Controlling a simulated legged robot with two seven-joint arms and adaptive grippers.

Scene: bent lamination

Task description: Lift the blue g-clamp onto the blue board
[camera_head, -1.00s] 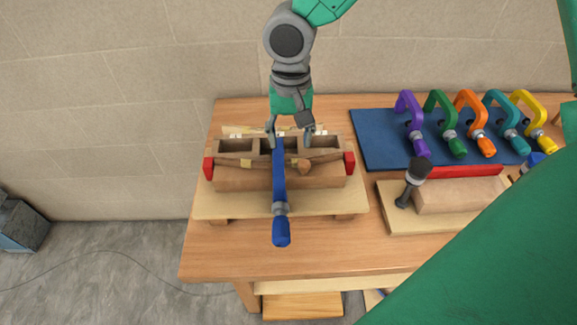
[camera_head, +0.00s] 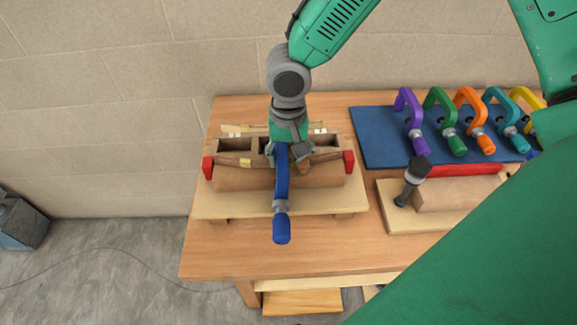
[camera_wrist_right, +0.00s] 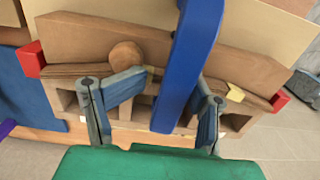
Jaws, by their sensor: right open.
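The blue g-clamp (camera_head: 282,188) lies across the middle of the bent wood form, its handle hanging toward the front edge. My right gripper (camera_head: 285,153) is at the far end of the clamp, fingers open on either side of its frame. In the right wrist view the blue clamp bar (camera_wrist_right: 190,60) runs between the open fingers (camera_wrist_right: 180,85), with a gap visible on the left side. The blue board (camera_head: 375,140) lies flat at the back right of the table. My left gripper is not in view.
Purple (camera_head: 407,110), green (camera_head: 440,110), orange (camera_head: 471,110), teal and yellow clamps stand on the blue board. A wooden block (camera_head: 455,195) with a dark clamp (camera_head: 411,182) sits in front of it. Red end pieces (camera_head: 349,163) flank the form. A green arm link covers the lower right.

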